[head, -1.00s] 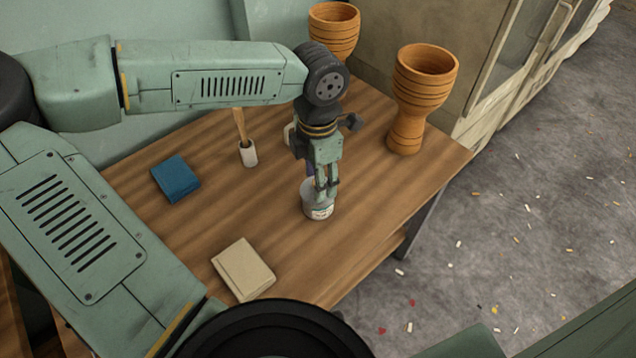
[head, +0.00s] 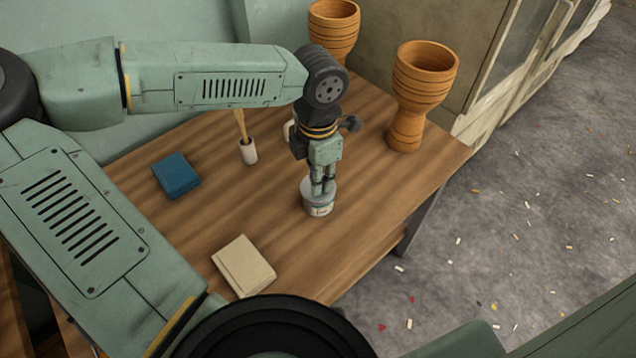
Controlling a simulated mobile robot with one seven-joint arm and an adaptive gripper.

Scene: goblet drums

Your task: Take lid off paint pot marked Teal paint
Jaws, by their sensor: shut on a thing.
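A small paint pot (head: 319,210) with a white label stands upright on the wooden table (head: 200,220). The label is too small to read. The pot's pale grey lid (head: 307,187) shows at its top, around my fingertips. My gripper (head: 321,189) points straight down over the pot, its fingers close together at the lid's middle and shut on it. The exact part of the lid between the fingers is too small to make out. The lid appears to be on the pot or very close above it; I cannot tell which.
Two orange goblet drums (head: 420,95) (head: 334,30) stand at the back right.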

